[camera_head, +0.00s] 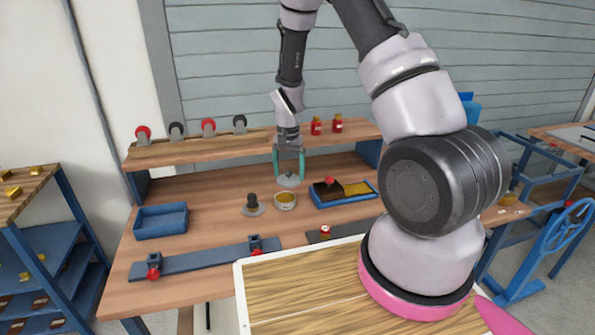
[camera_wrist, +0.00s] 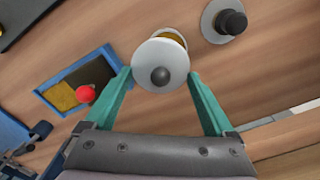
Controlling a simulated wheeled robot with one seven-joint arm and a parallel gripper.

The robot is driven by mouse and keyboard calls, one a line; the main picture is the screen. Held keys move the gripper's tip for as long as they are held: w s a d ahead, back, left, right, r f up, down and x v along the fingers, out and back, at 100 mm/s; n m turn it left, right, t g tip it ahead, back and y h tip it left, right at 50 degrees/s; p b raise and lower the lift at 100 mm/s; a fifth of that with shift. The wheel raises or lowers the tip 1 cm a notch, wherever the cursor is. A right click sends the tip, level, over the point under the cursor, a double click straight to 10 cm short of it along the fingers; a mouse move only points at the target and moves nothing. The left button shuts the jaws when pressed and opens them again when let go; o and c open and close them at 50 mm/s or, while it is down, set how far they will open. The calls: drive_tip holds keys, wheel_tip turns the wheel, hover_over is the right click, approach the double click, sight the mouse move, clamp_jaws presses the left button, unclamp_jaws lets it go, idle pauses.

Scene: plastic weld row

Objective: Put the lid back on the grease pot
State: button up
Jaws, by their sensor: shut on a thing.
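The lid is a pale grey disc with a dark central knob; it shows in the head view (camera_head: 288,181) and the wrist view (camera_wrist: 148,55). My gripper (camera_head: 289,172) is shut on it, with green fingers on either side in the wrist view (camera_wrist: 160,78). The grease pot (camera_head: 285,201) is a small round pale pot with yellow-brown grease, standing open on the bench. The lid is held close to the pot, apparently above its far side. In the wrist view the lid hides most of the pot (camera_wrist: 173,38).
A black-knobbed piece on a round grey base (camera_head: 252,206) stands just left of the pot. A blue divided tray (camera_head: 345,202) with a red-knobbed thing lies to its right. An empty blue tray (camera_head: 161,221) sits at the left. Red jars (camera_head: 316,126) stand on the shelf behind.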

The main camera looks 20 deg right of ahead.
sight(286, 196)
drive_tip(key=shift+w+a+f, duration=0.15)
drive_tip(key=shift+a, duration=0.45)
drive_tip(key=shift+f, duration=3.05)
drive_tip(key=shift+f, duration=0.15)
drive_tip(key=o, duration=1)
drive_tip(key=shift+o, duration=0.2)
drive_tip(key=shift+r, duration=3.5)
clamp_jaws()
